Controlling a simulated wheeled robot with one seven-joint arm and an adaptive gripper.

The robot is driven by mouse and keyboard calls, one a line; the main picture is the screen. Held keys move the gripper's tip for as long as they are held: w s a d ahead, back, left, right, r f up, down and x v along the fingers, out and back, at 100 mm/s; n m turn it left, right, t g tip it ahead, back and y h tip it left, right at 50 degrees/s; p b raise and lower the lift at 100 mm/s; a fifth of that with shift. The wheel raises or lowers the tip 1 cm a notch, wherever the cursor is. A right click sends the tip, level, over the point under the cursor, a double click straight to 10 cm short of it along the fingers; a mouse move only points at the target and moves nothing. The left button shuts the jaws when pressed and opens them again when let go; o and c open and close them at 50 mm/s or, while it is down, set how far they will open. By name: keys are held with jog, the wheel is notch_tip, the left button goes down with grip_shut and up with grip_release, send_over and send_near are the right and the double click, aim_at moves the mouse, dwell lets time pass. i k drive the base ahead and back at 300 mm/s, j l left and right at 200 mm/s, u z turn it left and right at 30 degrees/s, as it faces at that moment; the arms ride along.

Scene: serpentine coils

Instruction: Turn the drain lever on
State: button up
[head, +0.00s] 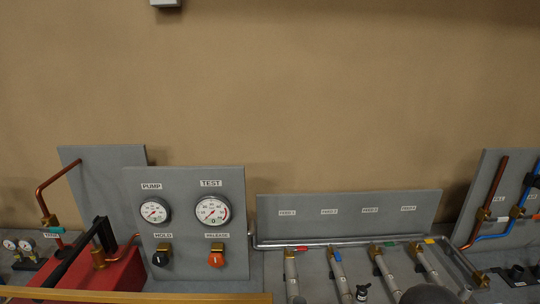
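I cannot read the word "drain" on any label, so I cannot tell which lever is the drain lever. Small coloured valve handles show in the head view: a teal one (53,230) on the copper pipe at left, and red (302,248), blue (337,256), green (390,244) and yellow (429,241) ones on the grey pipes. My gripper is not in view.
A grey gauge panel (184,230) carries two dials, a black knob (160,258) and an orange knob (216,259). A red box (115,275) with a black bar stands left. A dark rounded shape (428,295) covers part of the bottom edge.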

aim_at(492, 270)
jog(key=k+z, duration=0.1)
jog(key=z, duration=1.35)
jog(key=i+l, duration=0.2)
jog(key=i, duration=0.15)
jog(key=i+l+z, duration=0.15)
jog(key=i, duration=0.2)
jog(key=i+l, duration=0.2)
jog(key=i, duration=0.2)
jog(key=z, duration=0.05)
